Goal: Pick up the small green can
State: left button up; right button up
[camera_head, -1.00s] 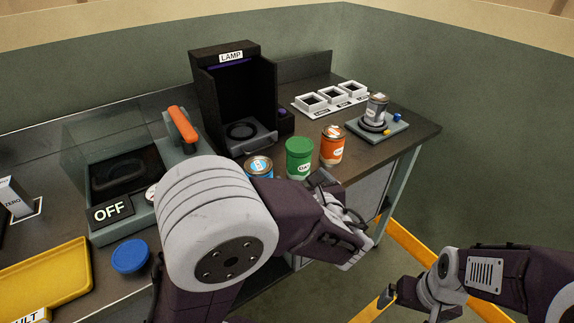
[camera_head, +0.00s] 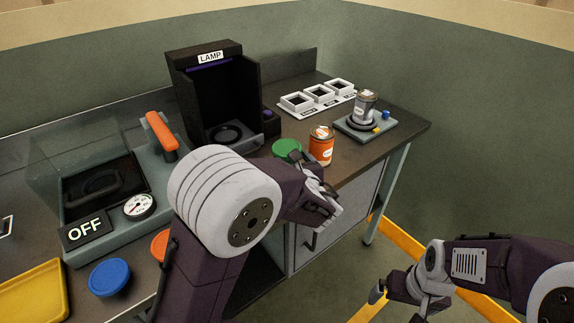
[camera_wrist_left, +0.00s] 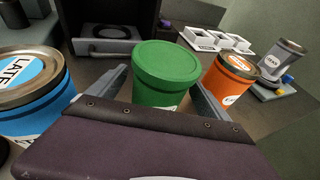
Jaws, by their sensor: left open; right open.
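The small green can (camera_head: 288,147) stands upright on the bench, mostly hidden behind my left gripper in the head view. In the left wrist view the green can (camera_wrist_left: 165,75) stands between the two open fingers of my left gripper (camera_wrist_left: 160,90). Its lid is on and its lower part is hidden by the gripper body. I cannot tell whether a finger touches it. In the head view my left gripper (camera_head: 305,180) is close to the can on its near side. My right gripper (camera_head: 415,300) is open and empty, low over the floor at the lower right.
An orange can (camera_head: 321,147) stands close right of the green can; a blue can (camera_wrist_left: 35,95) stands left. A grey can (camera_head: 364,106) sits on a round stand. Behind are the lamp box (camera_head: 215,95) and white square holders (camera_head: 318,97).

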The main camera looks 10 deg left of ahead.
aim_at(289, 145)
pick_arm(q)
jog(key=shift+w+a+f, duration=0.15)
jog(key=shift+w, duration=0.1)
jog(key=shift+s, duration=0.1)
jog(key=c, duration=1.6)
jog(key=shift+r, duration=0.5)
jog(key=r+p, duration=0.1)
jog(key=r, duration=0.1)
jog(key=d+r, duration=0.1)
jog(key=r, duration=0.1)
jog(key=shift+s+p, duration=0.1)
jog(key=shift+p, duration=0.3)
jog(key=s+d+r, duration=0.1)
jog(key=d+r, duration=0.1)
jog(key=d, duration=0.1)
jog(key=s+d+r+p, duration=0.1)
jog(key=d+r, duration=0.1)
jog(key=d, duration=0.1)
jog(key=s+d+r+p, duration=0.1)
jog(key=s+d+r, duration=0.1)
jog(key=d, duration=0.2)
jog(key=shift+s, duration=0.1)
